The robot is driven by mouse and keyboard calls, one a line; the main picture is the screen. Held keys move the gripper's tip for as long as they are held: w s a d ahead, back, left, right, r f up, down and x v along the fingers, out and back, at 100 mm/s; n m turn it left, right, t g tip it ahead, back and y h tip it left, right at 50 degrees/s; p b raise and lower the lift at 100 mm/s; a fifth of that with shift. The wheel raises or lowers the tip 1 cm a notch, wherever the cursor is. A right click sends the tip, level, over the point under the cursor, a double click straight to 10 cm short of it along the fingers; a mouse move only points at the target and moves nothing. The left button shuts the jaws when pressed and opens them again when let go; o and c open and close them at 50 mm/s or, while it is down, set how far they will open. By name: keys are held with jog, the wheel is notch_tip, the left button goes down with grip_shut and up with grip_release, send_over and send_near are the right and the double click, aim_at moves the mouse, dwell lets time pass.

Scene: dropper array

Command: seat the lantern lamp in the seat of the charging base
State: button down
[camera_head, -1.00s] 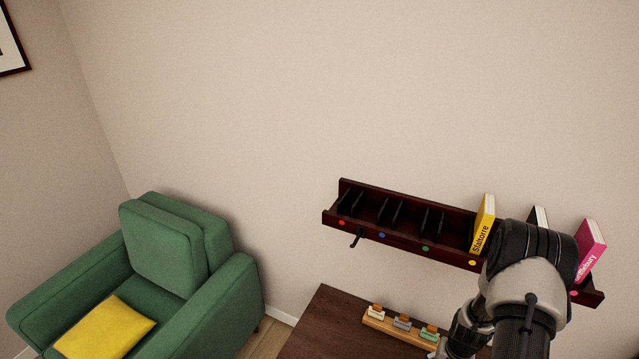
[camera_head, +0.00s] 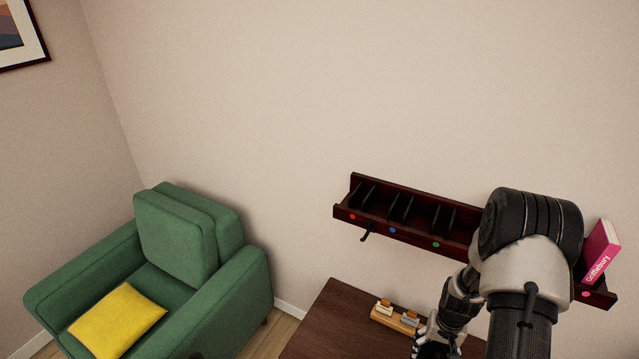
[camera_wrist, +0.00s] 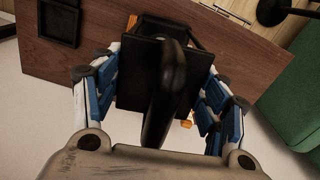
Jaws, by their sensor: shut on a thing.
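In the wrist view my gripper (camera_wrist: 157,88) has blue-padded fingers on both sides of a black boxy thing with a dark curved handle, which I take for the lantern lamp (camera_wrist: 132,75). The gripper is shut on it. A black square tray with a raised rim, seemingly the charging base (camera_wrist: 42,30), lies on the brown table at the upper left, apart from the lamp. The lamp's underside is hidden. In the head view my gripper (camera_head: 430,348) is partly cut off at the bottom edge, and the lamp and base cannot be made out.
A wooden block with small coloured pieces (camera_head: 382,316) stands on the table (camera_head: 335,318); an orange part shows behind the lamp in the wrist view. A dark wall shelf (camera_head: 345,212) with dividers and a pink book (camera_head: 602,252) is above. A green armchair (camera_head: 175,238) stands left.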

jog(key=a+r+n+b, duration=0.1)
jog(key=a+r+n, duration=0.3)
jog(key=a+r, duration=1.4)
jog(key=shift+w+a+r+n, duration=0.2)
jog(key=shift+a+r+n, duration=0.2)
jog(key=shift+r, duration=0.25)
